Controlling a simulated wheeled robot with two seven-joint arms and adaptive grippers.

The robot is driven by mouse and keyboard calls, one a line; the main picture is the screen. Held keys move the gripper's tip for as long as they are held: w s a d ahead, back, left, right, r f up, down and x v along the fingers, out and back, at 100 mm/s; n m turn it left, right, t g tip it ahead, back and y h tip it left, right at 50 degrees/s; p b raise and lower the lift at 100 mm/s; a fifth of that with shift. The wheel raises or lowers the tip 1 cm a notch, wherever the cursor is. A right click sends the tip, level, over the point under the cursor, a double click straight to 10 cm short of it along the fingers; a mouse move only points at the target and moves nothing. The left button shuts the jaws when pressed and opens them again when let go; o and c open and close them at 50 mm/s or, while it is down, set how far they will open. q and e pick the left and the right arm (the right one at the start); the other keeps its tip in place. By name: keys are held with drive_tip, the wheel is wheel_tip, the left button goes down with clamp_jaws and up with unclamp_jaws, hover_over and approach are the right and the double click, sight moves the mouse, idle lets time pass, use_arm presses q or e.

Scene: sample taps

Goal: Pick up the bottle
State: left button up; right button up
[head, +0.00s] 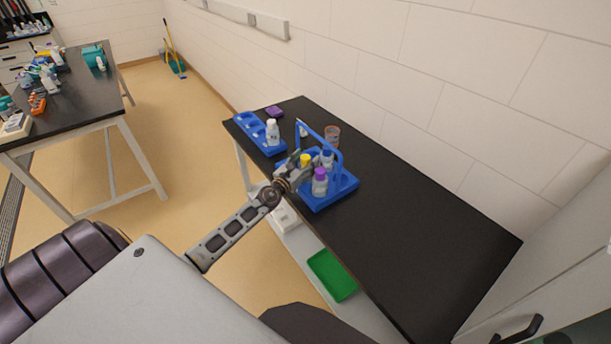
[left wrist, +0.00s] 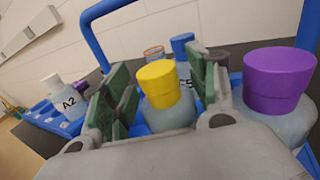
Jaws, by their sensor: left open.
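A bottle with a yellow cap (head: 305,160) stands in a blue carrier with a tall handle (head: 345,187) on the black bench. My left gripper (left wrist: 163,92) is open, with its green-padded fingers on either side of the yellow-capped bottle (left wrist: 160,84) in the left wrist view. Whether the pads touch it cannot be told. A purple-capped bottle (head: 320,181) stands just right of the gripper, close to one finger in the left wrist view (left wrist: 278,82). A blue-capped bottle (head: 327,157) is behind. The bottles' lower parts are partly hidden. My right gripper is not in view.
A white-capped bottle marked A2 (left wrist: 68,98) stands at a blue rack (head: 246,125). An orange-rimmed beaker (head: 332,134) and a purple item (head: 274,111) sit near the wall. The near right bench top (head: 420,235) is clear. A green tray (head: 332,276) lies below.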

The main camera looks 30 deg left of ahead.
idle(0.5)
use_arm(q)
drive_tip(key=shift+w, duration=0.1)
clamp_jaws()
